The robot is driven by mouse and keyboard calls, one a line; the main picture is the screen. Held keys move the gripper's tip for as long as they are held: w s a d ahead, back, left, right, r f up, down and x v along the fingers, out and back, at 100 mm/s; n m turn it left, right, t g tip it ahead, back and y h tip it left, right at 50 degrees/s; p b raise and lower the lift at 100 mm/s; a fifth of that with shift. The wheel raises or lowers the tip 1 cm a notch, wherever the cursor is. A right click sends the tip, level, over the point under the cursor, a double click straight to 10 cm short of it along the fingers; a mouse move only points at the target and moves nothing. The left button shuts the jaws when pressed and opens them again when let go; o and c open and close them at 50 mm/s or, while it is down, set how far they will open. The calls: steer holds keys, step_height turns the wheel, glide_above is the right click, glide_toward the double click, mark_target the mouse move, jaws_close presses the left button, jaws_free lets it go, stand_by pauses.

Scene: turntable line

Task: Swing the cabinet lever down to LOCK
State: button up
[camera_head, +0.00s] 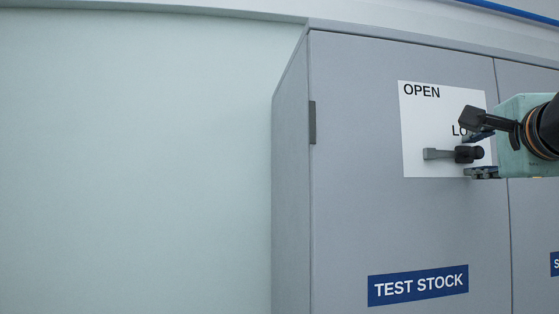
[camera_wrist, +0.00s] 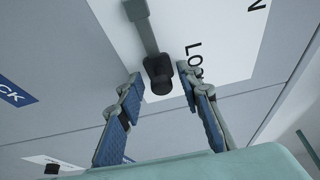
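The cabinet lever (camera_head: 437,154) is a short grey bar with a black knob (camera_head: 466,155) at its right end. It lies about level on a white plate (camera_head: 420,125) marked OPEN at the upper left and LOCK at the right, the latter word partly hidden. My gripper (camera_head: 481,153) reaches in from the right, fingers apart above and below the knob. In the wrist view the gripper (camera_wrist: 162,82) is open, with the black knob (camera_wrist: 158,76) between its fingertips. Small gaps seem to show at both sides; I cannot tell whether either finger touches.
The grey cabinet door (camera_head: 400,225) bears a blue TEST STOCK label (camera_head: 418,286) below the plate. A second door (camera_head: 530,230) adjoins at the right. A pale, bare wall (camera_head: 135,160) fills the left. Free room lies in front of the door, left of the lever.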

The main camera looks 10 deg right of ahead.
steer(key=v, duration=1.2)
steer(key=shift+r, duration=0.2)
steer(key=shift+s+a, duration=0.1)
steer(key=w+a+f+n+g+y, duration=0.2)
steer(key=w+a+f+n, duration=0.15)
steer(key=f, duration=0.45)
steer(key=w+a+f+n+g+y, duration=0.15)
steer(key=a+f+n, duration=0.3)
steer(key=f, duration=0.45)
steer(key=w+a+f+n+g+y, duration=0.25)
steer(key=a+f, duration=0.25)
steer(key=f, duration=0.3)
steer(key=s+a+f+n+g, duration=0.2)
steer(key=f+n, duration=0.1)
steer(key=f, duration=0.5)
steer(key=s+a+f+n+g, duration=0.1)
steer(key=s+a+f+n, duration=0.2)
steer(key=f, duration=0.4)
steer(key=s+a+f+n+g, duration=0.2)
steer(key=f+n, duration=0.3)
steer(key=f, duration=0.3)
steer(key=shift+s+a+f+g, duration=0.3)
steer(key=shift+a+f, duration=0.05)
steer(key=shift+a, duration=0.3)
